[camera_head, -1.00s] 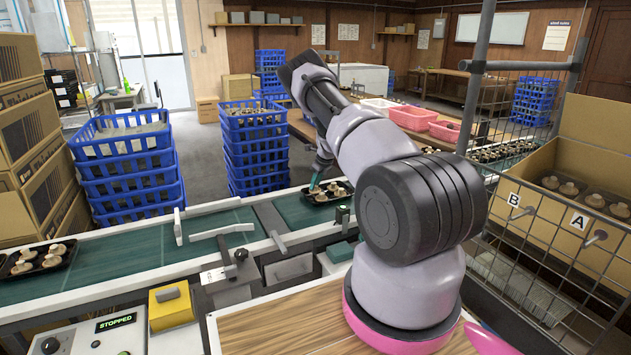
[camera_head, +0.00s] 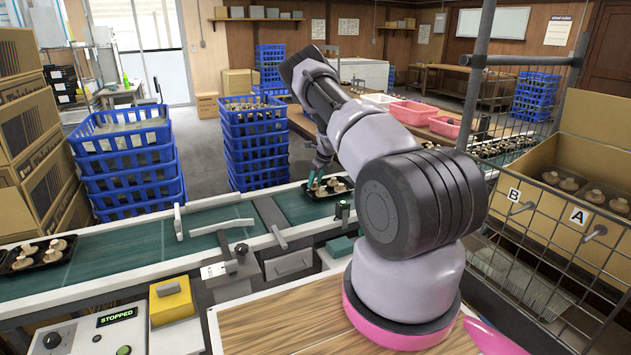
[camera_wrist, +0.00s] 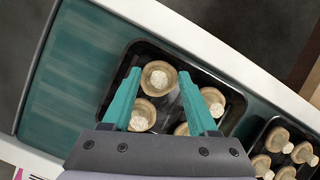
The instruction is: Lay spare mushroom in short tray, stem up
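The short tray (camera_wrist: 236,122) is black and lies on the green conveyor; in the head view it is the tray (camera_head: 346,184) under my gripper. In the wrist view, my gripper (camera_wrist: 159,75) has its two teal fingertips on either side of a mushroom (camera_wrist: 158,82), apparently touching its brown cap. That mushroom is stem up, over the tray's upper-left part; whether it touches the tray floor is unclear. Other mushrooms (camera_wrist: 142,115) lie stem up in the tray, partly hidden by the fingers. In the head view my gripper (camera_head: 317,184) is small.
A second black tray (camera_wrist: 259,130) of mushrooms stands close by at the right in the wrist view. A filled tray (camera_head: 35,260) sits at the conveyor's left end. Blue crates (camera_head: 255,145) stand behind the belt; a cardboard box (camera_head: 535,215) stands right.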

